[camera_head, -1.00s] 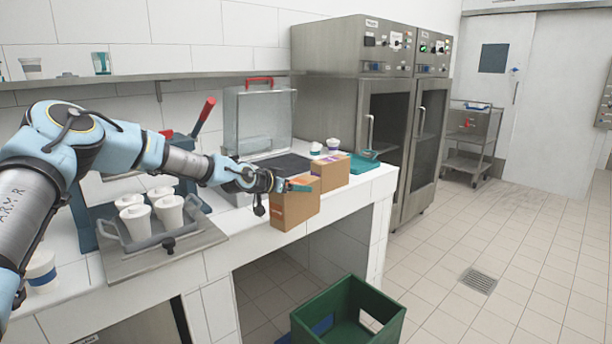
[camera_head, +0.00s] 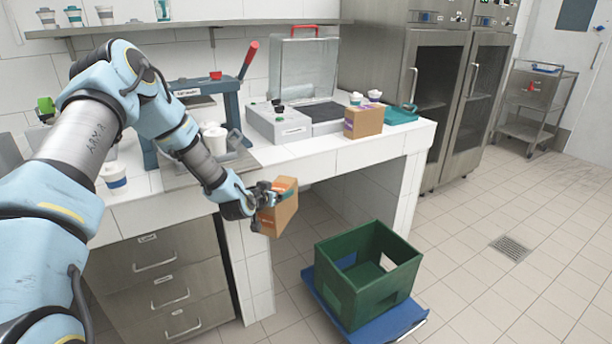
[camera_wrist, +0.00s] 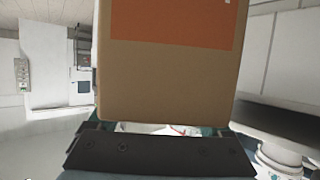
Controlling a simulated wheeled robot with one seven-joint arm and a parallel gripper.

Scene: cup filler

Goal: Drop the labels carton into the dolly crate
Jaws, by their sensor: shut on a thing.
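My gripper (camera_head: 268,193) is shut on a brown carton (camera_head: 279,213) with an orange label. It holds the carton, tilted, in front of the counter's front edge and clear of the counter. In the wrist view the carton (camera_wrist: 168,85) fills the middle, with a large orange patch at the top. The green crate (camera_head: 368,282) stands on a blue dolly (camera_head: 400,323) on the floor, below and to the right of the carton. The crate's inside looks empty where it shows; part of its floor is hidden by its walls.
A second carton with a purple label (camera_head: 363,123) stands on the white counter (camera_head: 345,152) near small cups and a teal tray (camera_head: 401,114). A drawer unit (camera_head: 165,285) is below my arm. Tiled floor is free right of the dolly.

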